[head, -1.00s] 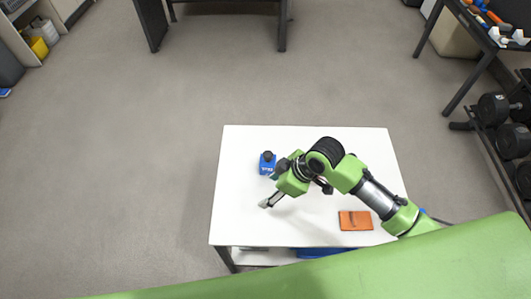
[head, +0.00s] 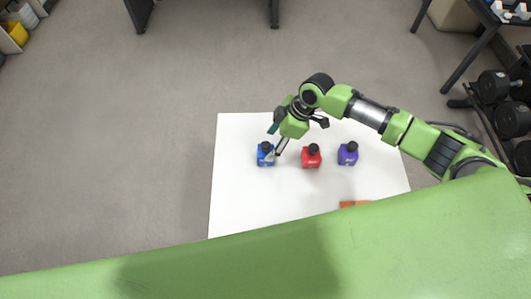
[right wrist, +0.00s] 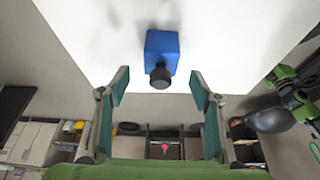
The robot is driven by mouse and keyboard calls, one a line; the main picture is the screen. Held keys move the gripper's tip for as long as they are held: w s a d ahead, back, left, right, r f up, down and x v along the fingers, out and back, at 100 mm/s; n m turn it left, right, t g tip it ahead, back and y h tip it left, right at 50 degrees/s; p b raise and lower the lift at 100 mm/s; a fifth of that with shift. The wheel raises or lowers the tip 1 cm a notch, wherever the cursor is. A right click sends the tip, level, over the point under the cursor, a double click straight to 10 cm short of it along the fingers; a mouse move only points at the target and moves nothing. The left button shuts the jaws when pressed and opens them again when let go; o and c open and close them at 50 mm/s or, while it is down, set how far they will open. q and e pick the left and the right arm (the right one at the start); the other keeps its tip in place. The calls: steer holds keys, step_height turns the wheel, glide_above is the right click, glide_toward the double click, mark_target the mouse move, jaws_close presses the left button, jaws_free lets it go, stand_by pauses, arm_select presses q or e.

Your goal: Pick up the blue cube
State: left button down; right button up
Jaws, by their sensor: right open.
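The blue cube (head: 265,158) with a black knob stands on the left part of the white table (head: 235,205). In the right wrist view the blue cube (right wrist: 161,46) is at the top middle, with its knob toward the gripper. My right gripper (head: 276,141) is beside and above the blue cube in the head view. In the right wrist view its open fingers (right wrist: 160,92) are spread to either side, with nothing between them; the cube lies beyond the tips. My left gripper is not in view.
A red cube (head: 311,159) and a purple cube (head: 347,156), both with black knobs, stand in a row right of the blue one. An orange item (head: 354,204) lies at the front, partly hidden by my green body. The table's front left is clear.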

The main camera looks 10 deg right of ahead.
mark_target(266, 151)
steer(key=shift+x, duration=2.95)
steer(key=shift+s, duration=0.1)
jaws_close()
steer(key=shift+r, duration=0.2)
